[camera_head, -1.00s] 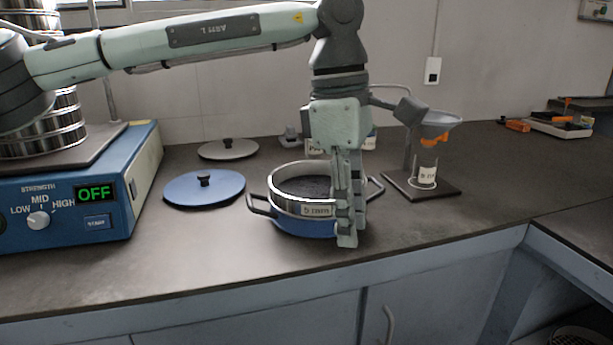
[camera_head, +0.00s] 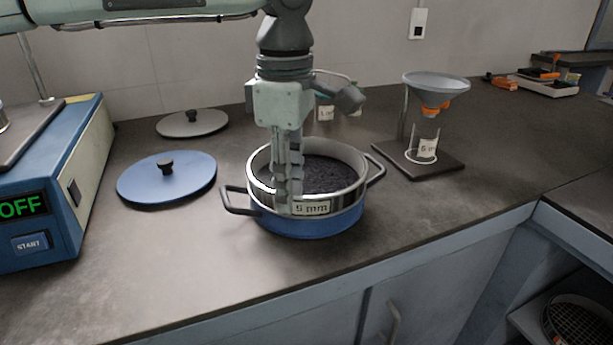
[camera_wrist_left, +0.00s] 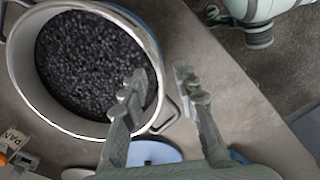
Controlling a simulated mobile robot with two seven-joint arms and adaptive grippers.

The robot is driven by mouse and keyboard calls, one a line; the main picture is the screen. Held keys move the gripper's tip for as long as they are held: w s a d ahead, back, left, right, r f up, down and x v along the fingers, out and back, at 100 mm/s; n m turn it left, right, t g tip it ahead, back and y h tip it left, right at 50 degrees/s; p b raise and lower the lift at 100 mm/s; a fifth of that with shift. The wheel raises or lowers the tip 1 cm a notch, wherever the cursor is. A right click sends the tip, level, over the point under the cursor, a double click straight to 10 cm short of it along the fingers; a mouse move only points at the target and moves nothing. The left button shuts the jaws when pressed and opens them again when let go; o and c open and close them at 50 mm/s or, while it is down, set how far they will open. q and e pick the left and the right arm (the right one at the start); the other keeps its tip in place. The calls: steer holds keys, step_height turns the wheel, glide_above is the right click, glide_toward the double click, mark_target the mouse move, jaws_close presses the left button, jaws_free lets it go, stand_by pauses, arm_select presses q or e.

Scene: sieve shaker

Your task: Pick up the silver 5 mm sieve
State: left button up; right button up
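The silver 5 mm sieve (camera_head: 346,199) sits in or on a blue pan (camera_head: 318,227) with two dark side handles. Its white label reads "5 mm", and dark grains (camera_head: 322,175) fill its inside. My left gripper (camera_head: 286,203) points down at the sieve's near-left rim, left of the label. In the left wrist view the gripper (camera_wrist_left: 160,76) is open and empty. One finger overlaps the sieve rim (camera_wrist_left: 62,118) in the picture, the other shows outside it, and a dark handle lies between them. Whether a finger touches the rim cannot be told. My right gripper is out of view.
A blue lid (camera_head: 167,184) and a grey lid (camera_head: 192,123) lie left of the pan. The blue shaker unit (camera_head: 62,190) with an OFF display stands at far left. A funnel stand (camera_head: 432,167) is at the right. The counter's front edge is close to the pan.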

arm_select(q)
steer(key=shift+f, duration=1.25)
jaws_close()
steer(key=shift+w+r, duration=0.1)
